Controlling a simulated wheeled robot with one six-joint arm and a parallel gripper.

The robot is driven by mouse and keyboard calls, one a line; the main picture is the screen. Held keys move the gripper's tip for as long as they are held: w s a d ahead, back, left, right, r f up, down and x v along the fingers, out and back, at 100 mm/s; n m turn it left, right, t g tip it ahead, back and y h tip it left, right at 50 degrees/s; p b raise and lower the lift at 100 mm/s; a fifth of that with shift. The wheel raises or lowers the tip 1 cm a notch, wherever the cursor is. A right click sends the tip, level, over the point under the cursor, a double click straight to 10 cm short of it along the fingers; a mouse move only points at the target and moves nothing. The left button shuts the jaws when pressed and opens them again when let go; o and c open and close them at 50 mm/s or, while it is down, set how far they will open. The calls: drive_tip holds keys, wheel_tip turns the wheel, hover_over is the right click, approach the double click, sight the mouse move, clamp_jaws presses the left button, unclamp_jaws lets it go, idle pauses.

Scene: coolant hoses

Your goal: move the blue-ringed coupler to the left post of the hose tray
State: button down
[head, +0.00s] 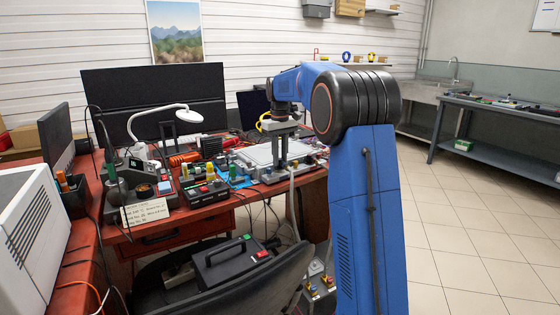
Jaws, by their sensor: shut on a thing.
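My gripper (282,158) points straight down over the tray area of the red workbench, small in the head view. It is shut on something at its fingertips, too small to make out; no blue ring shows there. A pale grey hose (293,195) hangs from just below and right of the fingers, over the bench's front edge toward the floor. What looks like the hose tray (272,177), a grey base with small fittings, lies under and around the gripper. Its left post cannot be told apart from the other fittings. The blue-ringed coupler cannot be picked out.
A pale flat panel (258,154) lies behind the gripper. A black box with coloured knobs (205,192) and a white lamp (188,116) stand to the left. A black chair (262,285) stands before the bench. Floor on the right (470,230) is clear.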

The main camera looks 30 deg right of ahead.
drive_tip(key=shift+r, duration=2.65)
drive_tip(key=shift+s, duration=0.1)
drive_tip(key=shift+s, duration=0.25)
drive_tip(key=s, duration=1.4)
drive_tip(key=d+f+m, duration=0.3)
drive_tip(key=f+m, duration=0.2)
drive_tip(key=f, duration=1.2)
drive_tip(key=d+f+m, duration=0.2)
drive_tip(key=f+m, duration=0.4)
drive_tip(key=f, duration=1.2)
drive_tip(key=shift+w+d+f, duration=0.1)
drive_tip(key=shift+w+f, duration=0.85)
drive_tip(key=shift+f, duration=1.1)
drive_tip(key=shift+w+d+f, duration=0.1)
drive_tip(key=shift+w+f, duration=0.8)
drive_tip(key=shift+f, duration=1.2)
drive_tip(key=shift+w+f, duration=0.95)
drive_tip(key=shift+f, duration=1.1)
